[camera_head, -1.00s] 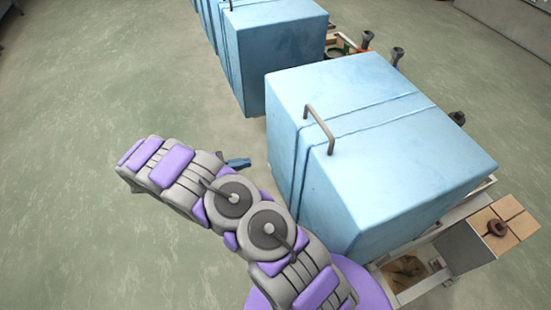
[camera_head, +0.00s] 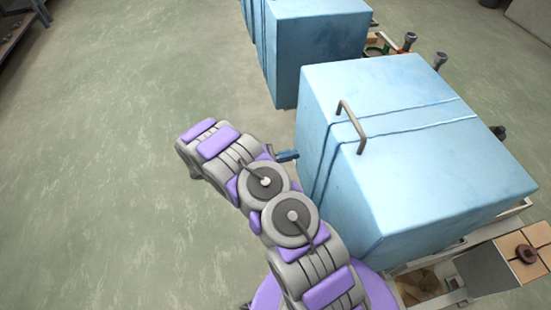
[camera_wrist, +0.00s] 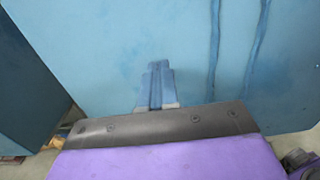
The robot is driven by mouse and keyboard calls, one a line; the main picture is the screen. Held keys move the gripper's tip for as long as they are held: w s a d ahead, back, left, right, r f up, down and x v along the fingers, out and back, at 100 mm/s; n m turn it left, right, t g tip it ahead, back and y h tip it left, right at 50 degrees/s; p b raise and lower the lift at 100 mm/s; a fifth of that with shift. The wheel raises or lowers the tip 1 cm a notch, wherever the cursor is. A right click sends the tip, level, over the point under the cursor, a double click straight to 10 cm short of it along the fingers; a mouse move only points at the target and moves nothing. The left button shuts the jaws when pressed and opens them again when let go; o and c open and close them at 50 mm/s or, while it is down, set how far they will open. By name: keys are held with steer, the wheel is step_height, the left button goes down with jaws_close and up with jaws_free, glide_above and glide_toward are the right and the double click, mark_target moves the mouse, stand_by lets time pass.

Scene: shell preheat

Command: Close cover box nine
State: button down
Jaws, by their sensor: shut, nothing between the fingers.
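A large light-blue cover box (camera_head: 440,170) with a grey handle (camera_head: 353,126) on its top edge and two raised bands stands right of my arm in the head view. No number shows on it. My gripper (camera_head: 289,155) is shut and empty at the left side of this box, mostly hidden behind my arm. In the wrist view the shut blue fingers (camera_wrist: 156,75) point at a blue box face (camera_wrist: 110,45), with two vertical ridges to their right. I cannot tell whether the fingertips touch the face.
Another blue box (camera_head: 318,60) stands behind, with more beyond it. Dark knobs (camera_head: 440,62) stick out behind the boxes. The floor (camera_head: 110,130) at left is clear.

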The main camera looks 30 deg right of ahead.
mark_target(312, 151)
steer(key=x, duration=0.4)
steer(key=shift+d+b, duration=0.1)
steer(key=shift+b, duration=0.2)
steer(key=shift+d, duration=0.1)
